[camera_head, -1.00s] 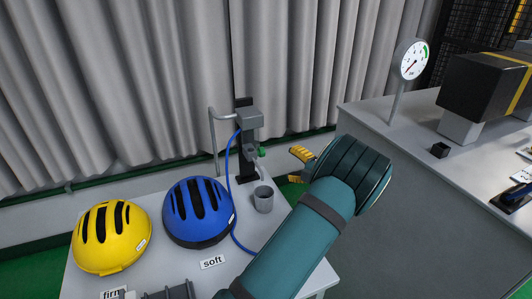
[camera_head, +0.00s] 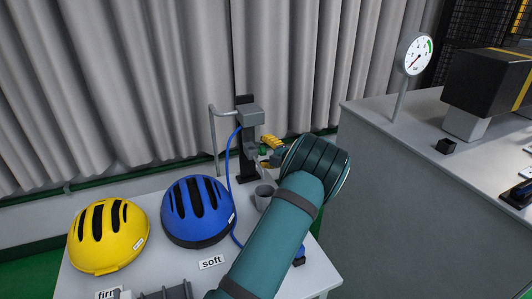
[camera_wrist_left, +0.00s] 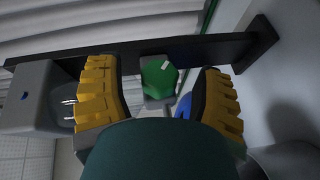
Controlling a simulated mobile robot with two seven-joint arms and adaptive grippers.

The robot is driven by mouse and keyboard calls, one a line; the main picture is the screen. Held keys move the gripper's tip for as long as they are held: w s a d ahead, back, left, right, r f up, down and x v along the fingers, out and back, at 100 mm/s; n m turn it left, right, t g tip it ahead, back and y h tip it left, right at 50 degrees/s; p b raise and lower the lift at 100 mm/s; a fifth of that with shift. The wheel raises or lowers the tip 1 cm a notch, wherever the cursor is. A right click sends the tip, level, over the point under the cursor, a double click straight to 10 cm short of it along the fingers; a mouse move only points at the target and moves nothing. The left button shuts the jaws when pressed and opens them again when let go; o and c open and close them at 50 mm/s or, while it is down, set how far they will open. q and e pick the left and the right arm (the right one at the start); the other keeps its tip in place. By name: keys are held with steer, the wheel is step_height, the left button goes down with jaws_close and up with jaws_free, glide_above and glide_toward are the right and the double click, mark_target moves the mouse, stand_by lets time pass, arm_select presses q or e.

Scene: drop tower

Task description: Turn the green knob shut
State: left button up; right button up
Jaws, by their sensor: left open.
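The green knob (camera_head: 263,150) sits on the side of the valve below a grey box on a dark upright stand (camera_head: 243,165). In the left wrist view the green knob (camera_wrist_left: 159,78) shows between the yellow fingers, with a pale mark on its upper edge. My right gripper is not in view.
A blue helmet (camera_head: 197,228) and a yellow helmet (camera_head: 108,238) lie on the white table. A grey cup (camera_head: 263,196) stands under the valve, close to my left arm. A blue hose (camera_head: 229,170) hangs beside the stand. A dial gauge (camera_head: 415,55) stands on the right counter.

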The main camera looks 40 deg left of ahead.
arm_select(q)
jaws_close()
steer(key=shift+r, duration=0.1)
stand_by(0.3)
steer(key=shift+a+f+n+g+y, duration=0.1)
steer(key=shift+f+n+g+y, duration=0.1)
steer(key=shift+n+y, duration=1.2)
steer(key=shift+f+n+g+y, duration=0.15)
steer(key=shift+n+y, duration=0.45)
steer(key=shift+y, duration=1.6)
steer(key=shift+w+r, duration=0.1)
steer(key=shift+r, duration=0.1)
